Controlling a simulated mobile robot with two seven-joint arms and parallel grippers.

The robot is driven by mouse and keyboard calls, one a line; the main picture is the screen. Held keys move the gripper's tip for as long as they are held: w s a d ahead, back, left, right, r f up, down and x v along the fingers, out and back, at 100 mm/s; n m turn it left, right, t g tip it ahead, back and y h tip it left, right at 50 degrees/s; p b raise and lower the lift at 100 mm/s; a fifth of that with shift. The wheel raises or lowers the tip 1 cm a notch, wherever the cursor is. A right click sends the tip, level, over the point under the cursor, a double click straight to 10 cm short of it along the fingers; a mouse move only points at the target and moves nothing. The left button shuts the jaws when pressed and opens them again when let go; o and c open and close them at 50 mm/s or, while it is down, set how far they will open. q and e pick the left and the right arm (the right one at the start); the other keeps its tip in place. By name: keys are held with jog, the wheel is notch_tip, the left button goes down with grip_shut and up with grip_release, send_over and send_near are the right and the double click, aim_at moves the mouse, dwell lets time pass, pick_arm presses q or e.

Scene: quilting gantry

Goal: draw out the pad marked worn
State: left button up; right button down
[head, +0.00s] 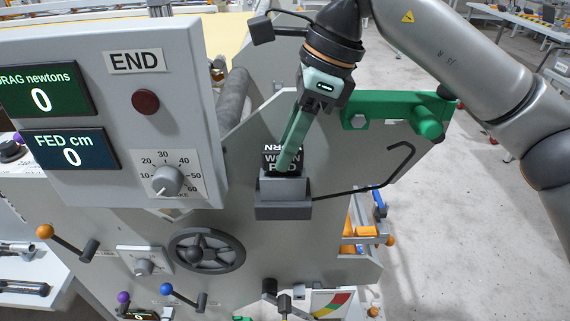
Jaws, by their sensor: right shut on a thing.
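The worn pad (271,160) is a black block with white lettering that reads WORN PAD. It stands upright in a grey holder (284,211) on the end plate of the machine. My right gripper (288,160) reaches down from above and is shut on the pad, with its green fingers covering part of the lettering. The lower part of the pad is hidden inside the holder. My left gripper is not in view.
A grey panel marked END (136,61) stands close on the left. Its green DRAG display (40,92) and blue FED display (70,148) both read 0. A bent black rod (365,187) and a green bracket (390,112) lie right of the holder. A handwheel (207,250) sits below left.

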jog(key=shift+r, duration=0.15)
dwell(0.3)
jog(key=shift+r+p, duration=2.4)
jog(key=shift+r, duration=0.4)
